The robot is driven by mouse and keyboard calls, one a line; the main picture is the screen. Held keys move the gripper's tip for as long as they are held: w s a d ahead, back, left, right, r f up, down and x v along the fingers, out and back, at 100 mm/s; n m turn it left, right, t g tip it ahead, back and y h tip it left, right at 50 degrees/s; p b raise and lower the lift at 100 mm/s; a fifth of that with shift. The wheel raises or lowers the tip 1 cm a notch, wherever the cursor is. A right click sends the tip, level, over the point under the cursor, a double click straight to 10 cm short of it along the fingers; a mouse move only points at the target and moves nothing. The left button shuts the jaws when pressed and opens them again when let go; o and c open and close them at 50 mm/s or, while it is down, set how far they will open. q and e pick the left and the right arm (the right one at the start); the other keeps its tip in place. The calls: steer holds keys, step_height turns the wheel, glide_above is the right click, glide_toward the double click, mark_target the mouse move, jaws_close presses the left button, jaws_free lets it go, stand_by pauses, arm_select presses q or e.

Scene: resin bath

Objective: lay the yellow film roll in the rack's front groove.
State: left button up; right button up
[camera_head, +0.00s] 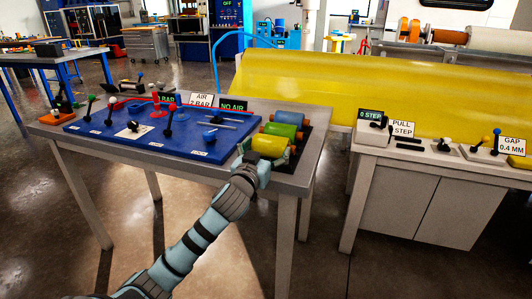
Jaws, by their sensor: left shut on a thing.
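The yellow film roll (269,146) is at the near end of a dark rack (303,138) on the right side of the grey table. My left gripper (266,158) is shut on the yellow roll, with its fingers at the roll's ends. The roll lies sideways, roughly level, in line with the other rolls. The gripper hides the rack's front part, so I cannot tell whether the roll touches the groove. A green roll (283,131) and a blue roll (291,119) lie behind it in the rack. My right gripper is not in view.
A blue board (160,130) with several levers and knobs covers much of the grey table (300,178). Signs stand at its back, including a NO AIR sign (233,105). A white cabinet (420,190) with signs stands right, before a large yellow roll (400,95).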

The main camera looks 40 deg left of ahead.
arm_select(q)
steer(key=shift+f, duration=0.25)
steer(key=o, duration=1.3)
steer(key=shift+f, duration=0.1)
steer(key=shift+o, duration=0.2)
steer(key=shift+s, duration=0.1)
